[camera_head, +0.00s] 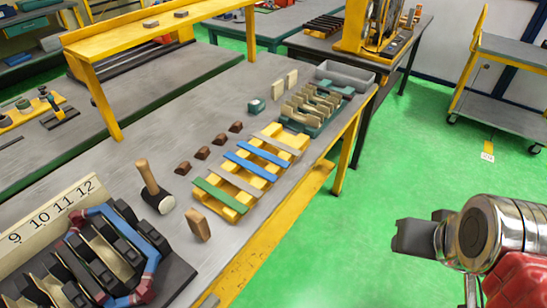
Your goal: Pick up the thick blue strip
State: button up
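Two blue strips lie across the yellow slatted rack (229,213) on the workbench. The nearer blue strip (249,168) and the farther blue strip (263,153) look alike in length; I cannot tell surely which is thicker. A green strip (220,195), a grey strip (237,181) and a tan strip lie on the same rack. My gripper (416,238) is at the right, over the green floor, well apart from the rack and holding nothing visible. Its dark fingers are seen from the side, so their opening is hidden.
A mallet (154,188), a wooden block (198,225) and several brown wedges (202,153) lie left of the rack. A green holder (312,112) with tan pieces and a grey tray (345,75) stand beyond it. The stator (85,262) is at the front left.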

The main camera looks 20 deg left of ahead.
aim_at(279, 162)
jog(key=k, duration=1.65)
jog(key=u, duration=0.6)
jog(key=i, duration=1.5)
jog(key=u, duration=0.05)
